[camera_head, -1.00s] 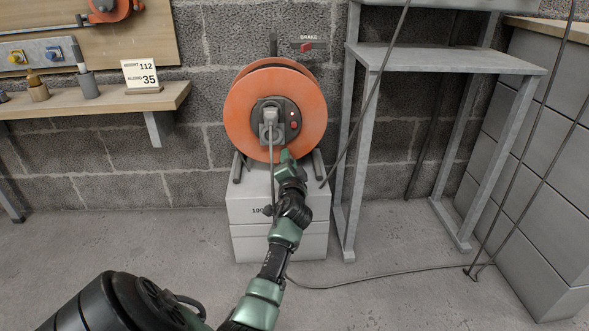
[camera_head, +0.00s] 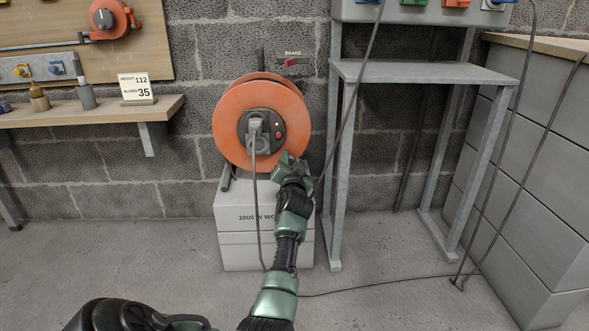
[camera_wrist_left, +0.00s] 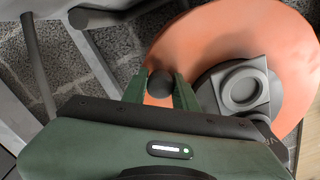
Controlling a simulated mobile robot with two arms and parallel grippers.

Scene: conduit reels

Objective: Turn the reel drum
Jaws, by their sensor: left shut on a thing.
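The orange reel drum (camera_head: 228,125) stands on its dark frame on white boxes against the block wall. Its dark hub (camera_head: 278,135) carries red buttons and a grey plug (camera_head: 256,131) whose cord hangs down. My left gripper (camera_head: 286,163) is at the drum's lower right rim. In the left wrist view its green fingers (camera_wrist_left: 160,88) are shut on a dark round knob (camera_wrist_left: 160,82) in front of the orange drum (camera_wrist_left: 225,40). The knob is hidden in the head view. My right gripper is not in view.
A red brake lever (camera_head: 290,62) is on the wall above the drum. A grey metal stand (camera_head: 425,72) is close on the right. A cable (camera_head: 350,100) runs down just right of the drum. A wooden shelf (camera_head: 90,115) is at left.

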